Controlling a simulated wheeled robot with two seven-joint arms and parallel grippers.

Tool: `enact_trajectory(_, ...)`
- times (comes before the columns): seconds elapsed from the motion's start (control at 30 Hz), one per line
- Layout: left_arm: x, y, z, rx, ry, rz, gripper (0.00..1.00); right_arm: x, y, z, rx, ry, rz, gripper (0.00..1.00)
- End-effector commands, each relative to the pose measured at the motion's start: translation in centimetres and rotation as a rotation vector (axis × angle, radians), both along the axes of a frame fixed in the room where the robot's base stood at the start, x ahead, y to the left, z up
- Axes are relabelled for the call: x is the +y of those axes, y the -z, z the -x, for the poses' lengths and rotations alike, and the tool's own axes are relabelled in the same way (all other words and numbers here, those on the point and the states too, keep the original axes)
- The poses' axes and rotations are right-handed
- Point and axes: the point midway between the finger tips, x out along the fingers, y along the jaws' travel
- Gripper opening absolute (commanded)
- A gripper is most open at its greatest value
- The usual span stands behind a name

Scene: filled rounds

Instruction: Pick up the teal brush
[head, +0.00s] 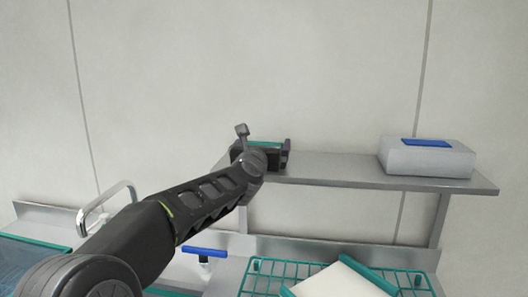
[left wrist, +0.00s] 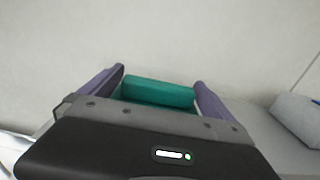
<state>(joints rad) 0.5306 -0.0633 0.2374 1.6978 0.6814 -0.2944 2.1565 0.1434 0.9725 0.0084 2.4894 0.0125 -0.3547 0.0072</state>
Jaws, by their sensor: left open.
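The teal brush shows in the left wrist view (left wrist: 158,92) as a teal block between the two fingers of my open left gripper (left wrist: 160,88). A gap shows at its right end, and its left end is close to the left finger. In the head view a strip of the teal brush (head: 264,144) shows at the left end of the metal shelf, mostly hidden behind my left gripper (head: 268,150). The brush's lower part is hidden by the gripper body. My right gripper is not in view.
The metal shelf (head: 340,172) runs along the wall. A grey box with a blue top patch (head: 425,157) stands at its right end. Below are a teal wire rack (head: 262,280) with a white board (head: 340,283), a blue-handled thing (head: 205,252) and a tap (head: 108,203).

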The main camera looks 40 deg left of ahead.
Motion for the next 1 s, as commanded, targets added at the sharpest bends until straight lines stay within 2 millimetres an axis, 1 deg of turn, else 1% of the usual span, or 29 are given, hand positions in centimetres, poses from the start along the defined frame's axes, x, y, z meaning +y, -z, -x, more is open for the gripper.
enact_trajectory(0.07,0.14,0.03,-0.28,0.0,0.0,0.0,1.0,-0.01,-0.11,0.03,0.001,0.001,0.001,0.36)
enact_trajectory(0.63,0.12,0.05,-0.23,0.0,0.0,0.0,0.99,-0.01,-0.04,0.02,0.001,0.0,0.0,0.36)
enact_trajectory(1.0,0.11,0.05,-0.22,0.0,0.0,0.0,0.69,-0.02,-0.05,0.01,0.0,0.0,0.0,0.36)
